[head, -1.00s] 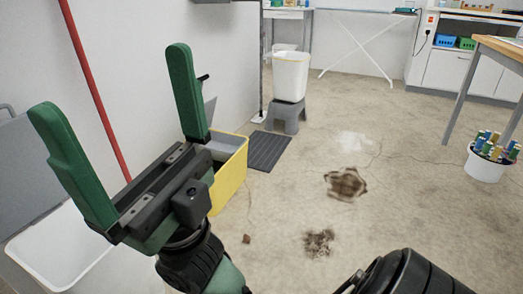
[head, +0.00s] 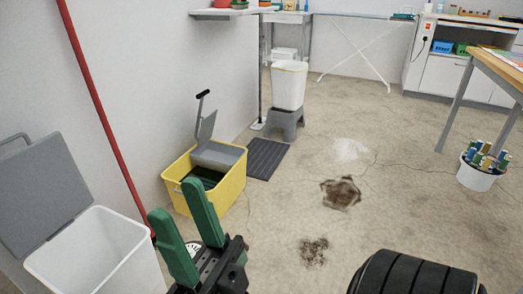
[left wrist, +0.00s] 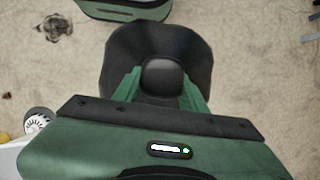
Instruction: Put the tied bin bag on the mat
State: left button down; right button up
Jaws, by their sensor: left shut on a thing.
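The dark grey ribbed mat (head: 266,158) lies flat on the floor by the wall, with nothing on it. The tied bin bag (left wrist: 184,45) is black and rounded in the left wrist view. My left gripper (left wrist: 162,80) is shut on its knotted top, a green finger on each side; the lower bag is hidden. The left gripper does not show clearly in the head view. My right gripper (head: 177,198) is open and empty at the lower left of the head view, in front of the yellow bucket.
A yellow mop bucket (head: 233,184) stands left of the mat. A white bin (head: 92,255) with its grey lid open is at lower left. Behind the mat, a white bin (head: 289,84) sits on a grey stool (head: 284,124). Open floor lies right of the mat, with dark stains.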

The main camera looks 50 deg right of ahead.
aim_at(260, 156)
jog(key=k+l+z, duration=0.1)
jog(key=k+z, duration=0.15)
jog(key=k, duration=0.35)
jog(key=z, duration=1.6)
jog(key=i+j+z, duration=0.1)
jog(key=i, duration=0.3)
jog(key=i+j+z, duration=0.1)
jog(key=i, duration=0.35)
jog(key=i+j, duration=0.4)
jog(key=i, duration=0.75)
jog(key=i+j, duration=0.1)
jog(key=i, duration=0.75)
jog(key=i+l+u, duration=0.15)
jog(key=i, duration=0.4)
jog(key=i+l+u, duration=0.2)
jog(key=i, duration=0.35)
jog(key=j+u, duration=0.1)
jog(key=u, duration=0.45)
